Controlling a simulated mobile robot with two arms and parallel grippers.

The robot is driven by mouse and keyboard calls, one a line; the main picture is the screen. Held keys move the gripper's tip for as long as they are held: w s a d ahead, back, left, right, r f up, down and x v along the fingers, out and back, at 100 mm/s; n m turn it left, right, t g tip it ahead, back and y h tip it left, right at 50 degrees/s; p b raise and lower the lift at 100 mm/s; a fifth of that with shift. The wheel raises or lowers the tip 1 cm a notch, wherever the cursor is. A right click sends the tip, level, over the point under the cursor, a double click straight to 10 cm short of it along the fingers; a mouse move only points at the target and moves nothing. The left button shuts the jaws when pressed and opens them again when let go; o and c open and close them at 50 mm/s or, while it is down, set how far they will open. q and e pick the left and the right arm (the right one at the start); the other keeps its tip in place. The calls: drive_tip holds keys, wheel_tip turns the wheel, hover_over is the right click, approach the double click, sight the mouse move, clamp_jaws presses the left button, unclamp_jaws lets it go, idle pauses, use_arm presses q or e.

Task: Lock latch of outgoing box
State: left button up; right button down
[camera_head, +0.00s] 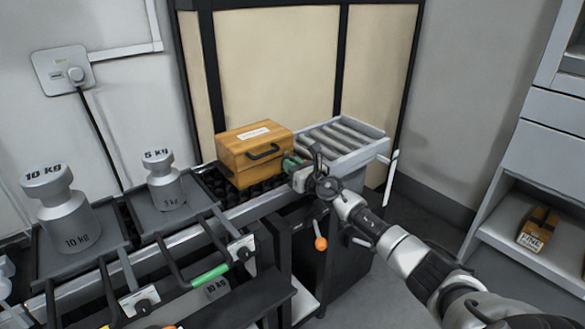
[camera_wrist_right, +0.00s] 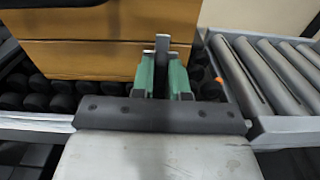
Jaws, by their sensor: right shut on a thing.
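The orange-brown box (camera_head: 248,160) has a white label on its lid and a black handle on its front. It sits upright with its lid down on black rollers, and its wall fills the upper left of the right wrist view (camera_wrist_right: 85,62). My right gripper (camera_head: 293,162) is at the box's right front side. In the right wrist view its green fingertips (camera_wrist_right: 163,80) are shut on a narrow grey upright piece (camera_wrist_right: 162,48), which looks like the box's latch. Whether the latch is fastened cannot be told. My left gripper is not in view.
A metal roller conveyor (camera_head: 340,138) continues right of the box. A 5 kg weight (camera_head: 165,182) and a 10 kg weight (camera_head: 68,215) stand on scale trays to the left. A lever with a green grip (camera_head: 210,276) sticks out in front. Open floor lies at right.

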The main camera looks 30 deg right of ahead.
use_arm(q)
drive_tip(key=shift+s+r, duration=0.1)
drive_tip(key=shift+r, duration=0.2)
use_arm(e)
drive_tip(key=shift+n, duration=0.3)
drive_tip(key=c, duration=1.4)
unclamp_jaws()
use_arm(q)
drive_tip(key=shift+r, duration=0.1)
use_arm(e)
drive_tip(key=shift+s, duration=0.1)
drive_tip(key=s, duration=0.3)
drive_tip(key=s+p, duration=0.1)
drive_tip(key=s, duration=0.2)
drive_tip(key=s+p, duration=0.1)
drive_tip(key=s, duration=0.2)
drive_tip(key=shift+s+d, duration=0.35)
drive_tip(key=shift+d, duration=0.05)
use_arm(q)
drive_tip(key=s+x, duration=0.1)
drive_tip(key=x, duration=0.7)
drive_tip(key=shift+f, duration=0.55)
use_arm(e)
drive_tip(key=shift+s, duration=0.45)
